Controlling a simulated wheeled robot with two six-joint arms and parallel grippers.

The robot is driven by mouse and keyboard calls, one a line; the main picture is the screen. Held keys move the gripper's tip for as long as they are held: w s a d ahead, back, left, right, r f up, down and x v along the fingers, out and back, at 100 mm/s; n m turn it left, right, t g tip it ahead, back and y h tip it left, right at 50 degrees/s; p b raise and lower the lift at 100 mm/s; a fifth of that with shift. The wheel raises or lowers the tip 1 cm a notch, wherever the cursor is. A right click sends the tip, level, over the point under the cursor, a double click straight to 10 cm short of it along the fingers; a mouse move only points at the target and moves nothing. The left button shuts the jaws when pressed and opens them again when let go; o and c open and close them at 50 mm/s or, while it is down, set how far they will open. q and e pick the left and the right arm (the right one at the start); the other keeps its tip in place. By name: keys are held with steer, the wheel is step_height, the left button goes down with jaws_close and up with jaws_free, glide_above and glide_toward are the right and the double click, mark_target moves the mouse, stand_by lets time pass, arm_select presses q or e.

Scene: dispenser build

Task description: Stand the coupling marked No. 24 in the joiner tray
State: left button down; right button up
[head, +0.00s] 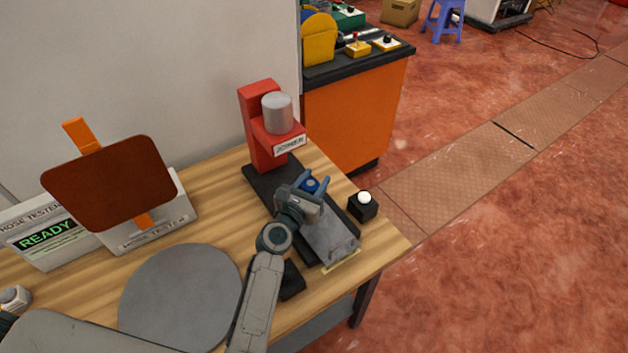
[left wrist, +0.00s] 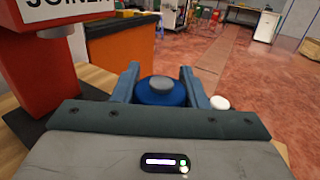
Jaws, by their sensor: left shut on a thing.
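My left gripper (head: 314,184) is shut on a blue coupling (head: 311,186) with a grey top. It holds the coupling over the joiner's black base, in front of the red joiner (head: 254,131). In the left wrist view the coupling (left wrist: 160,90) sits between the two blue fingers. No number can be read on it. A grey tray-like piece (head: 331,238) lies on the near part of the black base, partly behind my gripper. I cannot tell whether the coupling touches anything below.
A black box with a white button (head: 364,205) stands right of the joiner base. A grey round plate (head: 180,295) lies at the front left. The hose tester (head: 40,235) reads READY, with a brown panel (head: 110,183) beside it. The table's right edge is close.

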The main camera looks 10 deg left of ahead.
arm_select(q)
steer(key=shift+f+b, duration=0.3)
steer(key=shift+f, duration=0.1)
steer(key=c, duration=1.1)
jaws_free()
steer(key=shift+c, duration=0.2)
steer(key=shift+s+f, duration=0.1)
steer(key=shift+s, duration=0.05)
steer(key=v, duration=1)
steer(key=shift+s+a, duration=0.15)
steer(key=shift+s, duration=0.2)
